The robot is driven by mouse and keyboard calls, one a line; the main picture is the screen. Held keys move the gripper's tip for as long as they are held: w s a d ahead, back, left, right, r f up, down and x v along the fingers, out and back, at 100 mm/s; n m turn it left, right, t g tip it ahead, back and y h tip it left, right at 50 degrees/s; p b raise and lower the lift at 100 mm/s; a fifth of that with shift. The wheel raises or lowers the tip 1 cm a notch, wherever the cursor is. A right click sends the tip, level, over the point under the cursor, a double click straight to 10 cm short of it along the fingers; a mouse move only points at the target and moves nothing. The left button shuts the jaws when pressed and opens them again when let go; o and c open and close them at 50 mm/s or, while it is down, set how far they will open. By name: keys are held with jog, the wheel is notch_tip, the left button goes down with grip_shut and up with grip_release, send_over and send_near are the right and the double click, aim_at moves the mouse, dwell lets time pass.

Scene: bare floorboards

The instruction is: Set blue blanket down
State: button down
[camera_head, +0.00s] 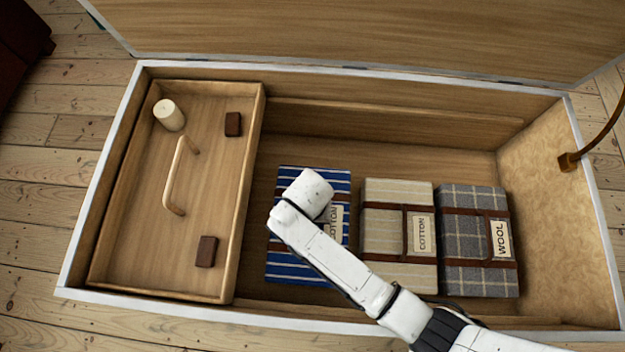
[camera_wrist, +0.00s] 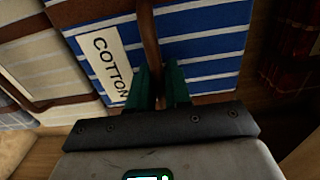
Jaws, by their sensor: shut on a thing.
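The blue blanket (camera_head: 285,269) is a folded blue bundle with white stripes, a brown strap and a COTTON label. It is in the chest, left of two other folded blankets. My arm covers part of it in the head view. In the wrist view the blue blanket (camera_wrist: 205,50) fills the upper middle. My gripper (camera_wrist: 160,85) is shut on the blanket's brown strap (camera_wrist: 148,35), with its green fingers on either side of it. My fingers are hidden in the head view. I cannot tell whether the blanket touches the chest floor.
A beige COTTON blanket (camera_head: 385,245) and a grey plaid WOOL blanket (camera_head: 475,277) lie to the right. A wooden tray (camera_head: 150,270) with a handle, a candle (camera_head: 169,115) and two brown blocks is at left. The raised lid (camera_head: 380,35) stands behind; chest walls surround everything.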

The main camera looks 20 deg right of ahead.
jog(key=shift+w+f+b, duration=0.1)
jog(key=shift+f+b, duration=0.95)
jog(key=shift+f, duration=1.35)
jog(key=c, duration=1.1)
grip_release()
jog(key=shift+o, duration=0.2)
notch_tip(320, 180, up, 12)
jog(key=p, duration=0.5)
jog(key=shift+p, duration=0.4)
jog(key=s+d+r+n, duration=0.1)
jog(key=s+d+r, duration=0.2)
jog(key=d, duration=0.4)
jog(key=s+d+r+n, duration=0.1)
jog(key=s+d+r, duration=0.2)
jog(key=s+d, duration=0.2)
jog(key=s+d+r+n+t, duration=0.1)
jog(key=s+d+r, duration=0.3)
jog(key=d, duration=0.5)
jog(key=shift+s+n, duration=0.45)
jog(key=shift+n, duration=0.05)
